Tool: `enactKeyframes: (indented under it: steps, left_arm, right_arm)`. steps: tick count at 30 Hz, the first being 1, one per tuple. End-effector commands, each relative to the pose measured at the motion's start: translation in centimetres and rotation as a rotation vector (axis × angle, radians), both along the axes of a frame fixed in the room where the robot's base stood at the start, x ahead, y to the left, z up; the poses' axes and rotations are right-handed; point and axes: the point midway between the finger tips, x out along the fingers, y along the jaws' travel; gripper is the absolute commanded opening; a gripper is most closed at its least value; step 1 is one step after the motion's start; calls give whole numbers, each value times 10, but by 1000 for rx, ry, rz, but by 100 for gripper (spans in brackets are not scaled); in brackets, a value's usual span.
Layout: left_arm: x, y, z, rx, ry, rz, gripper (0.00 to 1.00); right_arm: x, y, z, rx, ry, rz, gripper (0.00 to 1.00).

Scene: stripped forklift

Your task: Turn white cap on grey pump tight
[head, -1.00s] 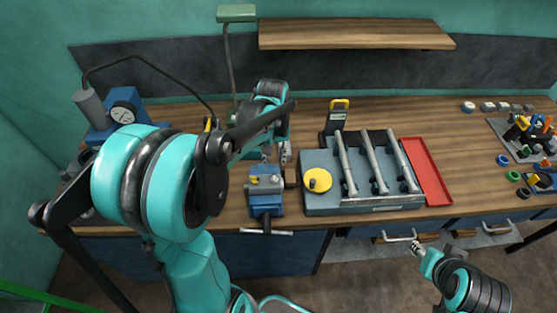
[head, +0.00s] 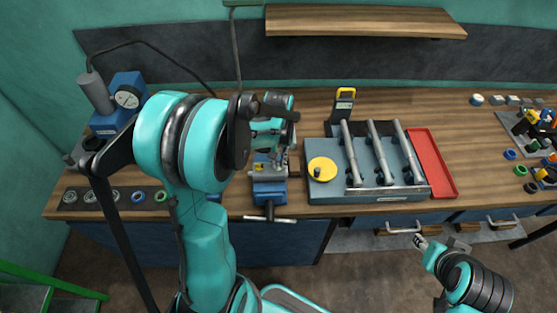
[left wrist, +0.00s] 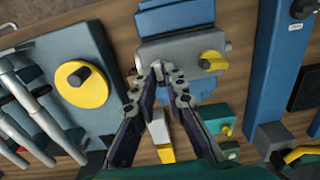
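A blue vise (head: 268,194) stands at the bench's front edge, left of the tool plate. It holds a grey block with a yellow knob, apparently the grey pump (left wrist: 185,50), seen from above in the left wrist view. My left gripper (left wrist: 164,70) has its fingertips close together at the pump, beside the yellow knob (left wrist: 211,60). I cannot make out the white cap; the fingertips cover that part of the pump. Whether they grip anything is unclear. In the head view my left gripper (head: 282,160) hangs above the vise. My right gripper (head: 420,241) is low, in front of the bench, too small to read.
A blue-grey plate with a yellow disc (head: 322,169) and several metal rods lies right of the vise. A red tray (head: 431,163) lies beyond it. A gauge unit (head: 127,97) stands at the left. Several rings lie at the bench's left front. A shelf (head: 365,21) hangs above.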

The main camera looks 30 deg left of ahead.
Motion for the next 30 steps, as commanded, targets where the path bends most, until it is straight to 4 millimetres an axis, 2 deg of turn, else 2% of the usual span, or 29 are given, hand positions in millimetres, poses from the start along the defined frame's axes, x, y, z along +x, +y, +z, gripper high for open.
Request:
enactKeyframes:
  steps: [16, 30]
  left_arm:
    - [0, 0, 0, 0, 0, -67, 0]
    - [0, 0, -1, -1, 0, -450, 0]
  right_arm:
    - [0, 0, -3, 0, 0, 0, 40]
    - [0, 0, -14, 0, 0, 0, 40]
